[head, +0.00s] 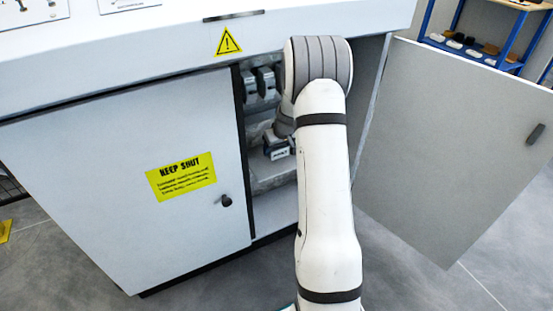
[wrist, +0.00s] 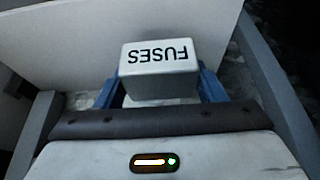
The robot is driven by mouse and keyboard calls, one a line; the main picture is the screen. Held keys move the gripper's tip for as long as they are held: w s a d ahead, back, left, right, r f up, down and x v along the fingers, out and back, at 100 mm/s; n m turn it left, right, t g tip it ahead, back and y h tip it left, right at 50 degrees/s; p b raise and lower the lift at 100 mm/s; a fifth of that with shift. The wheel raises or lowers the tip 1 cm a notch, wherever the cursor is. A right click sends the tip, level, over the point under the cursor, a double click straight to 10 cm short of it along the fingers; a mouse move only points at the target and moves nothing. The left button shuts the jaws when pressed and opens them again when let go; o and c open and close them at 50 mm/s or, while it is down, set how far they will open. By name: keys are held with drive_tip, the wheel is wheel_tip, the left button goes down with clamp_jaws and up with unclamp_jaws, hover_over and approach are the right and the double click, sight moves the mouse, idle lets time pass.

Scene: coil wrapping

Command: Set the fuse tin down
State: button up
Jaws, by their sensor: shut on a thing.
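The fuse tin (wrist: 160,68) is a small pale box with FUSES in black letters, upside down in the wrist view. My gripper (wrist: 158,88) is shut on it, with a blue finger on each side. In the head view my arm reaches into the open right side of the white cabinet (head: 120,150). The tin (head: 279,154) shows there as a small pale block with dark lettering, just left of my arm. My arm hides much of the opening. What lies under the tin, and whether it touches anything, I cannot tell.
The right cabinet door (head: 450,140) stands wide open. The left door, with a yellow KEEP SHUT sign (head: 181,177), is shut. Grey parts (head: 262,82) sit inside the cabinet above the tin. A blue shelf rack (head: 480,45) stands at the back right.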

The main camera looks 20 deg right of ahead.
sight(277, 155)
drive_tip(key=shift+d+f+b, duration=0.1)
drive_tip(key=shift+f+b, duration=0.55)
drive_tip(key=shift+f, duration=1.3)
drive_tip(key=shift+f, duration=0.2)
drive_tip(key=o, duration=1.1)
drive_tip(key=shift+c, duration=0.2)
drive_tip(key=shift+r, duration=0.1)
